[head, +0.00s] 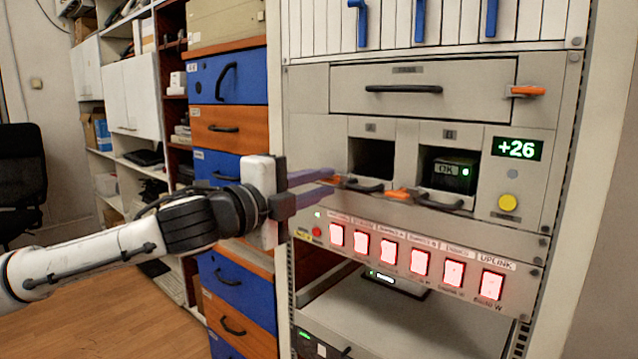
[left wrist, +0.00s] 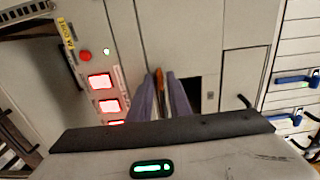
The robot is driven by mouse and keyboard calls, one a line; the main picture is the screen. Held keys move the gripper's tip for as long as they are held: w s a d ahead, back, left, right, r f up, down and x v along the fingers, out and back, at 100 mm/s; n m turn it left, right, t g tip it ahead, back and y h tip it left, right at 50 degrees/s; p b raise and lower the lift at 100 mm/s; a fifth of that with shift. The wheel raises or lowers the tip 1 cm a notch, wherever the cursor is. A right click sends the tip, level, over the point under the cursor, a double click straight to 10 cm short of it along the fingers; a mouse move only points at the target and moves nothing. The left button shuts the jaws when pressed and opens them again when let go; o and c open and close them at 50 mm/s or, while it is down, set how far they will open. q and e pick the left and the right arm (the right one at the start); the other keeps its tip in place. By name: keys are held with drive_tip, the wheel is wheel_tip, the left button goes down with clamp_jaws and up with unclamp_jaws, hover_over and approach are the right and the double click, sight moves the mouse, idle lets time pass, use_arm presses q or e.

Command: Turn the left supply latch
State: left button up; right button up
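The left supply latch (head: 338,181), with an orange tip, sits below the dark, empty-looking bay A (head: 372,158) on the rack. It also shows as an orange piece in the left wrist view (left wrist: 158,80). My left gripper (head: 331,181) reaches it from the left. Its two purple fingers lie on either side of the orange piece, one above and one below in the head view. In the left wrist view (left wrist: 161,82) the fingers look parted, with the latch between them; contact is hard to tell. My right gripper is not in view.
Bay B (head: 452,168) holds a unit reading OK, with a second orange latch (head: 402,195) below it. A display (head: 517,149) reads +26 above a yellow button (head: 508,203). Red-lit switches (head: 388,250) run below. A drawer (head: 420,89) is above.

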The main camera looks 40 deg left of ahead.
use_arm(q)
clamp_jaws()
